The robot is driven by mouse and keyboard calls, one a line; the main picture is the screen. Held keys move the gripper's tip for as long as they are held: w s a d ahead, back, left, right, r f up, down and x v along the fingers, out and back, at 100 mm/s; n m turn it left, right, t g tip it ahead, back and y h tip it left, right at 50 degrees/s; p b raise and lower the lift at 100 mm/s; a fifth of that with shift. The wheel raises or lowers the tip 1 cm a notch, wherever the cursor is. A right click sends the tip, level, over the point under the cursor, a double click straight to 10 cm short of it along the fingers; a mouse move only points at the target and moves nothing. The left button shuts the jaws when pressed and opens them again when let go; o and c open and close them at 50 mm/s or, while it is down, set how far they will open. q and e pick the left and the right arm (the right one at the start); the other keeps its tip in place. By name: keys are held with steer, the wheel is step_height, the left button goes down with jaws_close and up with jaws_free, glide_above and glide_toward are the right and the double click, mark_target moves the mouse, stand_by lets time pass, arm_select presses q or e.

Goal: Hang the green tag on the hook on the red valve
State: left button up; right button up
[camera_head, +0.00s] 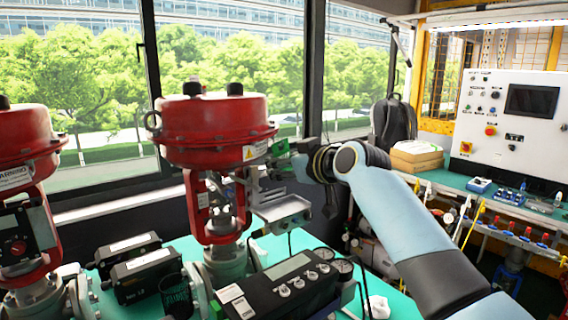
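The red valve (216,128) stands upright left of centre, with a yellow warning label on its front. A dark ring-shaped hook (152,122) sticks out at its left side. My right arm comes in from the right, and its gripper (284,160) is at the right side of the valve, close under the red housing. A small green piece (280,147), which looks like the green tag, shows at the fingertips beside the valve. The fingers are small and partly hidden, so I cannot tell whether they are shut on it. My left gripper is not in view.
A second red valve (25,140) stands at the left edge. A black positioner box (280,288) and other black devices (135,262) sit on the green table (318,246). A white control panel (510,125) and cardboard boxes (416,156) are at the right.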

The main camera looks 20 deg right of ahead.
steer(key=o, duration=0.4)
steer(key=shift+c, duration=0.2)
steer(key=v, duration=1.2)
steer(key=s+f+m+g+h, duration=0.2)
steer(key=s+f+g, duration=0.2)
steer(key=s+f, duration=0.8)
steer(key=s+d+f+m+g+h, duration=0.2)
steer(key=s+f+g, duration=0.25)
steer(key=s, duration=0.65)
steer(key=s+d+f+m+g+h, duration=0.1)
steer(key=s+d+f+g, duration=0.3)
steer(key=s, duration=0.7)
step_height(320, 180, down, 36)
steer(key=s+d+b, duration=0.1)
steer(key=s+b, duration=0.2)
steer(key=b, duration=0.5)
steer(key=s+d+f+g+b, duration=0.1)
steer(key=s+f+b, duration=0.3)
steer(key=s+f, duration=1.3)
steer(key=shift+f+b, duration=0.4)
steer(key=shift+f, duration=0.55)
